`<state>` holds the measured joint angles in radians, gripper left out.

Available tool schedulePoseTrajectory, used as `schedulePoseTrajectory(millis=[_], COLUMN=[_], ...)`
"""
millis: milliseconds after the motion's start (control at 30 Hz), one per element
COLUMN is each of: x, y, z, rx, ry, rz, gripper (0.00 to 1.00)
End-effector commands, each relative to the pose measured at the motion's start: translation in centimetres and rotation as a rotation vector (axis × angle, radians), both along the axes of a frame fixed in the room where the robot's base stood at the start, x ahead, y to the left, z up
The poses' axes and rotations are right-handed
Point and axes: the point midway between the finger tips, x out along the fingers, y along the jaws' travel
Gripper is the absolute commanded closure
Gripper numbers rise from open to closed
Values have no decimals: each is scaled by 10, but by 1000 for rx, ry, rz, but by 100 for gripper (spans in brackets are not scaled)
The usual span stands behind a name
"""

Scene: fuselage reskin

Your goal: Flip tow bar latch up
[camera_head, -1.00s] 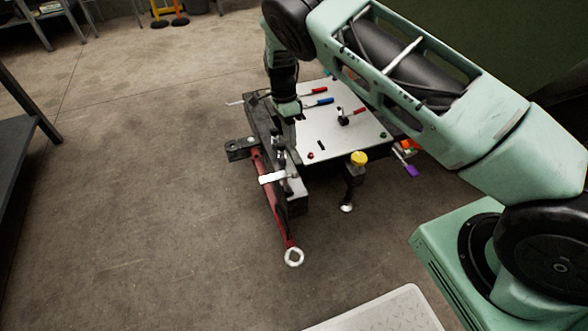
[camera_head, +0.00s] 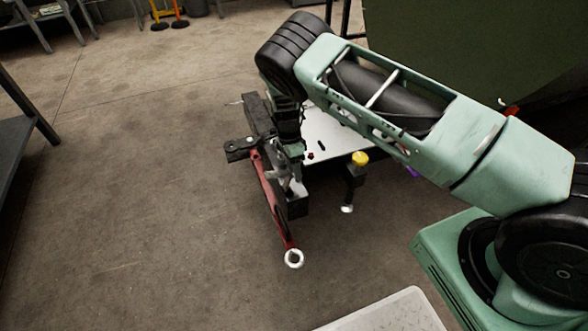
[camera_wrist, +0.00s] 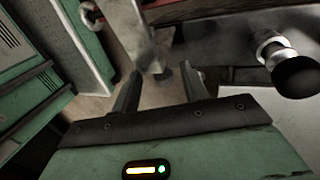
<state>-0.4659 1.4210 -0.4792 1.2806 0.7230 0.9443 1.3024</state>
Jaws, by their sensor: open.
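The red tow bar (camera_head: 270,200) extends forward from the cart's front, with a pale ring (camera_head: 293,258) at its free end. A red and pale ring-like part, probably that end, shows in the wrist view (camera_wrist: 91,15). My gripper (camera_wrist: 161,88) is open, its two dark fingers apart. A blurred grey metal piece (camera_wrist: 147,42), probably the latch, lies ahead of and between the fingertips; I cannot tell whether they touch. In the head view my gripper (camera_head: 290,178) is low beside the tow bar and covers most of the latch area.
The cart's white top (camera_head: 330,132) is partly hidden by my arm. A yellow-capped post (camera_head: 358,160) stands at its near corner. A black knob on a metal stem (camera_wrist: 290,70) is right of the fingers. The floor to the left is open.

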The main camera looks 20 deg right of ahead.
Motion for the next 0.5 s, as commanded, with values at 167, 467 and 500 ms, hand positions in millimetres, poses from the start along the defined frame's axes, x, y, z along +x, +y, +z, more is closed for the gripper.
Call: schedulePoseTrajectory(millis=[167, 467, 500], x=[0, -1, -2], y=[0, -4, -6], z=[0, -1, -2], rx=[0, 26, 46], ry=[0, 7, 9], rz=[0, -5, -7], gripper=[84, 100, 100])
